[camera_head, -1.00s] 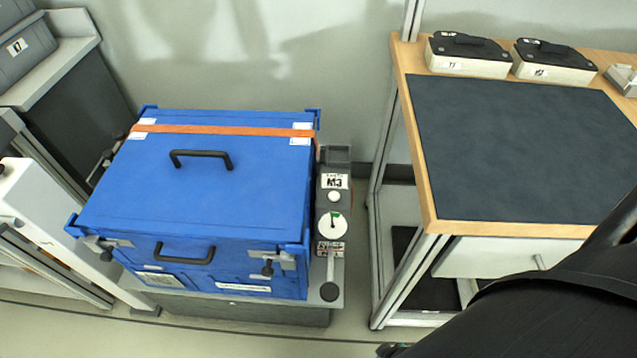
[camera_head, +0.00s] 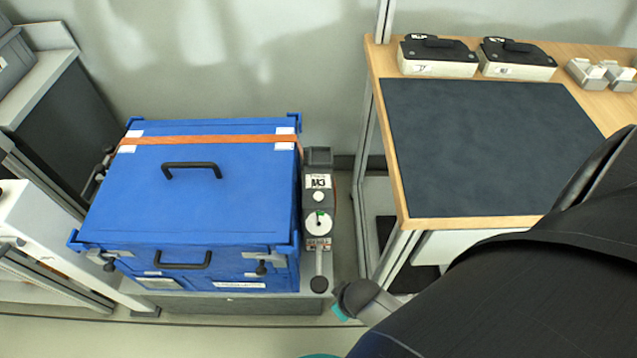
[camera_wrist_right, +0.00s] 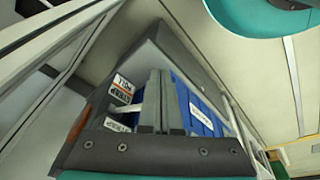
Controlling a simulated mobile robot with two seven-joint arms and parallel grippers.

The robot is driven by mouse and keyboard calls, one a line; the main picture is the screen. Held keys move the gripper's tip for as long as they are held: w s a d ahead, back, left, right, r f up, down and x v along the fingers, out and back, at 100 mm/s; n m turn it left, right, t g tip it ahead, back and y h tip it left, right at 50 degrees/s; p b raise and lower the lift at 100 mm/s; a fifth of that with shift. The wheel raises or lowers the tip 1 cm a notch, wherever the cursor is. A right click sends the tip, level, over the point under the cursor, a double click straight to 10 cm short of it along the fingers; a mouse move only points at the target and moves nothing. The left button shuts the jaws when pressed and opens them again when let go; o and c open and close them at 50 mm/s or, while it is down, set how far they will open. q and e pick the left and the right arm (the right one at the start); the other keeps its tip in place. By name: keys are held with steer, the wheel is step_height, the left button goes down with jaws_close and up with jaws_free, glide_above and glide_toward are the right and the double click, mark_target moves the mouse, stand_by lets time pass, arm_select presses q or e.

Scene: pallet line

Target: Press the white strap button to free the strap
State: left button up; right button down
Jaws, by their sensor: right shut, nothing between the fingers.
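The white strap button (camera_head: 319,197) is a small round knob on the grey strap unit (camera_head: 307,225), just below its M3 label. The orange strap (camera_head: 215,140) lies across the lid of the blue crate (camera_head: 200,205), near its back edge. My right arm comes in from the lower right, with its grey and teal wrist end near the unit's front. My right gripper (camera_wrist_right: 158,78) is shut and empty in the right wrist view, with the blue crate (camera_wrist_right: 200,115) and labels behind its fingers. I cannot make out the button there. My left gripper is out of view.
Below the button are a white dial (camera_head: 318,223) with a green mark and a lever with a black knob (camera_head: 319,284). A wooden bench (camera_head: 401,185) with a dark mat (camera_head: 480,145) stands at the right. A narrow gap separates bench and unit.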

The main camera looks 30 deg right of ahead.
mark_target(321, 199)
steer(key=w+a+r+t+p, duration=0.15)
steer(key=r+p, duration=0.25)
steer(key=r, duration=1)
steer(key=w+a+r+p, duration=0.2)
steer(key=w+r+p, duration=0.1)
steer(key=r, duration=1.1)
steer(key=w+d+f+n+t+h, duration=0.15)
steer(key=w+f, duration=0.25)
steer(key=w, duration=0.7)
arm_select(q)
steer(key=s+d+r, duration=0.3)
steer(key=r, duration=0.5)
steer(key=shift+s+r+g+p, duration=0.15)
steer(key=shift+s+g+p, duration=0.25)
arm_select(e)
steer(key=w+d+f+n+t+h, duration=0.1)
steer(key=w+d+f+t, duration=0.1)
steer(key=w+d, duration=0.6)
steer(key=d+f, duration=0.1)
steer(key=d, duration=0.2)
steer(key=shift+t, duration=0.4)
steer(key=shift+s+f+h, duration=0.1)
steer(key=shift+f+h, duration=0.05)
steer(key=shift+h, duration=0.1)
